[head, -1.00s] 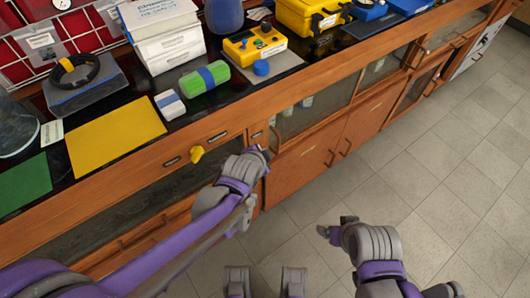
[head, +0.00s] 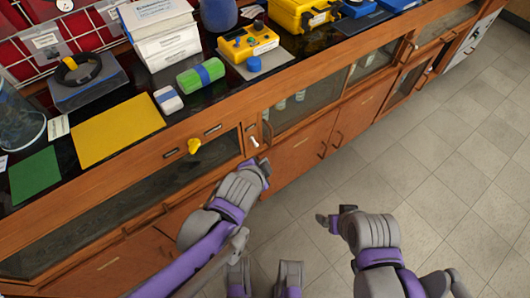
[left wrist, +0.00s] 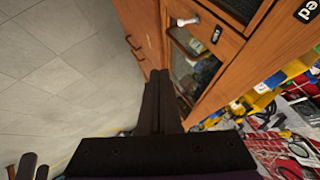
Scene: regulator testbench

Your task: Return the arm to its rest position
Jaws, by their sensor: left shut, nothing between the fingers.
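My left arm reaches in from the lower left in the head view. Its gripper (head: 265,172) is beside the wooden bench front, below the counter edge, and holds nothing. In the left wrist view the two dark fingers (left wrist: 158,105) lie together, shut, with cabinet doors beyond them. My right arm is folded at the lower right over the floor. Its gripper (head: 334,217) is small in the head view, and its jaw opening cannot be made out.
The counter holds a green cylinder (head: 191,80), a yellow control box (head: 248,43) and a yellow mat (head: 117,127). The tiled floor (head: 440,180) at right is open.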

